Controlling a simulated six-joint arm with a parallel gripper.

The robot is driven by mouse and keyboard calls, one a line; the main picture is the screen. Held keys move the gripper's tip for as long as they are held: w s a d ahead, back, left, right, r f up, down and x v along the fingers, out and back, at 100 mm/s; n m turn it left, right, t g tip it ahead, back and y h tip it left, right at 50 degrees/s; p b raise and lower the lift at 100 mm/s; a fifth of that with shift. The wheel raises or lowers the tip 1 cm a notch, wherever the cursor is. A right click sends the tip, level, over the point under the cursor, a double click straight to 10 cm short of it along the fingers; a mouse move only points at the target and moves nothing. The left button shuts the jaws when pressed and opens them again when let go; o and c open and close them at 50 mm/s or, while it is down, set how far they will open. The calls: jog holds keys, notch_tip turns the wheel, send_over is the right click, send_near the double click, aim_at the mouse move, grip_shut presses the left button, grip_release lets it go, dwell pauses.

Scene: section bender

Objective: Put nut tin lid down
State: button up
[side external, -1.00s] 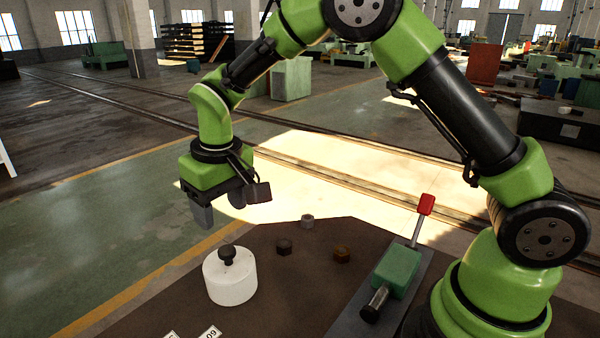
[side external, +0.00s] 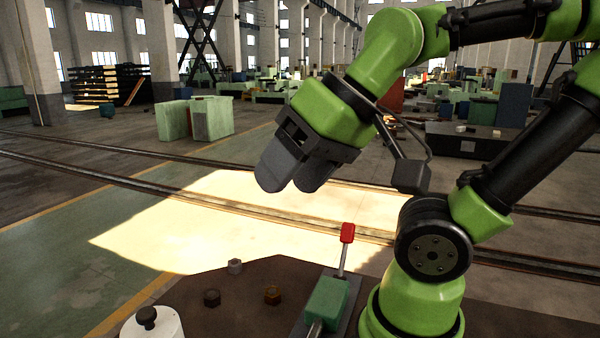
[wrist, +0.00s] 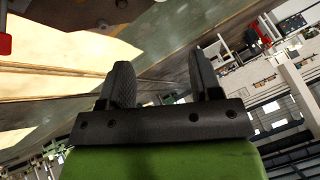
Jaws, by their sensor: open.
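The white round nut tin (side external: 160,329) stands at the lower left of the side view, cut off by the bottom edge. Its white lid (side external: 172,321) with a black knob (side external: 146,317) is on top and looks level. I cannot make out the seam between lid and tin. My gripper (side external: 292,181) is high in the air, up and to the right of the tin, clear of the table. In the wrist view my gripper (wrist: 161,76) has its two fingers apart with nothing between them. The tin does not show in the wrist view.
A grey nut (side external: 235,266), a dark nut (side external: 212,297) and a brown nut (side external: 272,294) sit apart on the brown table (side external: 245,315). A green bending device (side external: 326,303) with a red-tipped lever (side external: 347,233) stands right of them. The air around my gripper is free.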

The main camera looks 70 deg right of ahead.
jog(key=shift+o, duration=0.3)
jog(key=shift+s+f, duration=0.1)
jog(key=shift+s, duration=0.25)
jog(key=n+g+h, duration=0.2)
jog(key=n+g, duration=0.2)
jog(key=g, duration=0.2)
send_over(146, 312)
jog(key=f, duration=1.9)
jog(key=shift+s+d, duration=0.25)
jog(key=shift+w+a+f, duration=0.15)
jog(key=shift+w+f, duration=0.05)
jog(key=shift+f, duration=1.3)
jog(key=shift+w+a+f, duration=0.1)
jog(key=shift+w+f, duration=0.05)
jog(key=shift+f, duration=1.35)
jog(key=c, duration=1.1)
